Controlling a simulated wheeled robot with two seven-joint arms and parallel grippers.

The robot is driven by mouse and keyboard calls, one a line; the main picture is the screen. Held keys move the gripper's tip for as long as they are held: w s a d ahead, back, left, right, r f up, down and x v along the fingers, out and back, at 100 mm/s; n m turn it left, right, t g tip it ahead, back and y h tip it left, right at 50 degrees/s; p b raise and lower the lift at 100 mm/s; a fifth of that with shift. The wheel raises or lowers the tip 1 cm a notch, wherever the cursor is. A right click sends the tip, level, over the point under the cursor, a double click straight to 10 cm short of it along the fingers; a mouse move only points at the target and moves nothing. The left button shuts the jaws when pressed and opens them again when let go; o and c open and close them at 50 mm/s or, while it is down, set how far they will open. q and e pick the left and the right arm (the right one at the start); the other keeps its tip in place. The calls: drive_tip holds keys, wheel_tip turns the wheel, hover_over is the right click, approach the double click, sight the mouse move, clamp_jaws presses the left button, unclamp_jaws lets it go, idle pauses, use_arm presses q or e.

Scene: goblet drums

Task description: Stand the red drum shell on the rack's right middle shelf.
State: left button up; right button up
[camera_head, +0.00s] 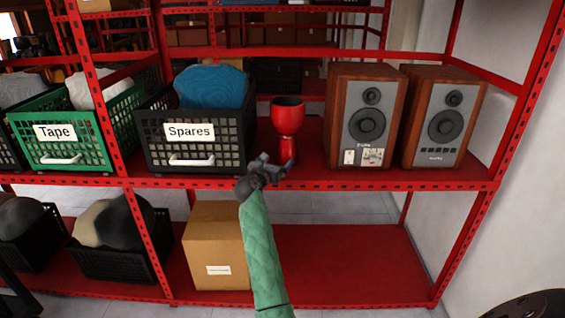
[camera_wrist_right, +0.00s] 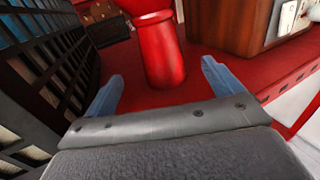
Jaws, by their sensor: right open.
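The red drum shell (camera_head: 287,122) is goblet-shaped and stands upright on the rack's middle shelf (camera_head: 310,176), between the Spares crate and the speakers. My right gripper (camera_head: 271,163) is at the shelf's front edge, just in front of the shell's foot. In the right wrist view the open fingers (camera_wrist_right: 160,85) point at the shell's stem (camera_wrist_right: 162,50), which stands beyond and between the fingertips. The gripper is empty, and the shell's top is cut off in that view. My left gripper is not in view.
The black Spares crate (camera_head: 190,136) stands close on the left. Two wooden speakers (camera_head: 364,125) stand on the right. A green Tape crate (camera_head: 75,135) is farther left. A cardboard box (camera_head: 215,250) is on the lower shelf, whose right part is clear.

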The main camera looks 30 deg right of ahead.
drive_tip(key=shift+s+a, duration=0.35)
drive_tip(key=shift+a, duration=0.05)
drive_tip(key=s+a+r+n+t+y, duration=0.1)
drive_tip(key=s+a+n+t+y, duration=0.35)
drive_tip(key=a+n+t, duration=0.65)
drive_tip(key=s+a+f+n+g+y, duration=0.3)
drive_tip(key=s+a+f+n+y, duration=0.55)
drive_tip(key=n, duration=0.55)
drive_tip(key=s+a+f+n+g+y, duration=0.3)
drive_tip(key=s+a+f+n+y, duration=0.2)
drive_tip(key=s+a+n+y, duration=0.55)
drive_tip(key=s+a+f+n+g+h, duration=0.4)
drive_tip(key=s+f+n+g, duration=0.6)
drive_tip(key=s, duration=0.7)
drive_tip(key=s+d+f+n+g+h, duration=0.1)
drive_tip(key=s+f+n, duration=0.1)
drive_tip(key=s, duration=0.6)
drive_tip(key=s+d+f+n+g+h, duration=0.1)
drive_tip(key=s+f+g+h, duration=0.1)
drive_tip(key=s, duration=0.6)
drive_tip(key=shift+d+f+n, duration=0.2)
drive_tip(key=shift+f+n, duration=0.15)
drive_tip(key=shift+f, duration=0.4)
